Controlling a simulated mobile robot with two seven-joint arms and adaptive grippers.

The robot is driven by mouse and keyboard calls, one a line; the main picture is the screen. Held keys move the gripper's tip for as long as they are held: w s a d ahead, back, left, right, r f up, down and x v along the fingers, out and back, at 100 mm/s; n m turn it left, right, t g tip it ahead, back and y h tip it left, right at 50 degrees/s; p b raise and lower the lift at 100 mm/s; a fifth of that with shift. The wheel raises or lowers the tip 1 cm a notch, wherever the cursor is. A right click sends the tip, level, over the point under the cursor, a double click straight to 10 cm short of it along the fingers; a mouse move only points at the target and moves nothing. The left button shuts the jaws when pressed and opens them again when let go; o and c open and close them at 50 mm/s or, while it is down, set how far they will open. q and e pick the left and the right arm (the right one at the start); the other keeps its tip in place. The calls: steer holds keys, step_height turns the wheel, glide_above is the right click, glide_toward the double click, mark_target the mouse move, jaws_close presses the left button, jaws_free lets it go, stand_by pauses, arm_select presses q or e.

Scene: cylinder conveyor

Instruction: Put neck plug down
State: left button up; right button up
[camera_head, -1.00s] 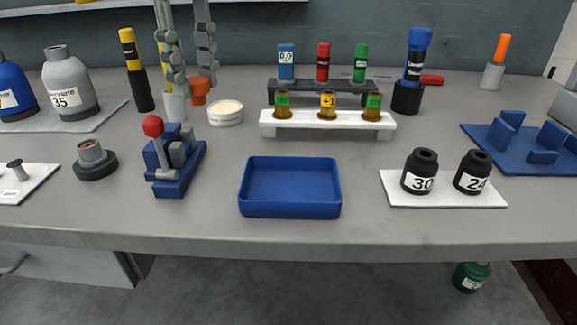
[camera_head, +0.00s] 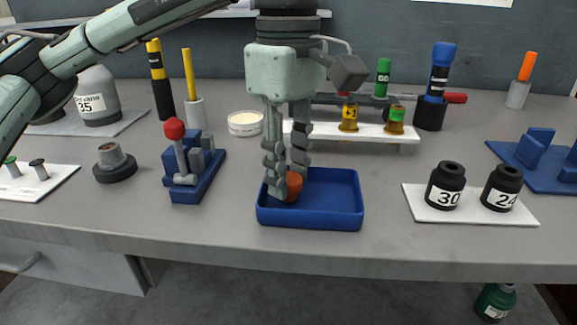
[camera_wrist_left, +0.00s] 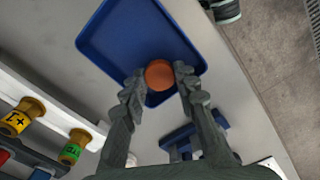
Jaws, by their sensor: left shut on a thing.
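The neck plug is a small orange round piece (camera_head: 294,186), also in the left wrist view (camera_wrist_left: 159,75). My left gripper (camera_head: 284,186) points down with its fingers closed on either side of the plug. Both are at the left part of the blue tray (camera_head: 335,221), inside its rim. Whether the plug touches the tray floor is hard to tell. In the wrist view the plug sits between the fingertips (camera_wrist_left: 160,85) over the tray (camera_wrist_left: 125,35), near one corner. My right gripper is not in view.
Left of the tray stands a blue fixture with a red-knobbed lever (camera_head: 184,167). Behind it are a white rack (camera_head: 375,133) with amber vials and a round white dish (camera_head: 245,123). Black jars stand on a white mat (camera_head: 470,215) to the right. The right part of the tray is empty.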

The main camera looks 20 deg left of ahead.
arm_select(q)
steer(key=shift+f, duration=0.2)
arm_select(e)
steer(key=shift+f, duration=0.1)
arm_select(q)
steer(key=o, duration=0.8)
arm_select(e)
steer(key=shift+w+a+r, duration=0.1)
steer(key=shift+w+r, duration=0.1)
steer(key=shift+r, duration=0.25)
arm_select(q)
steer(key=shift+r, duration=0.1)
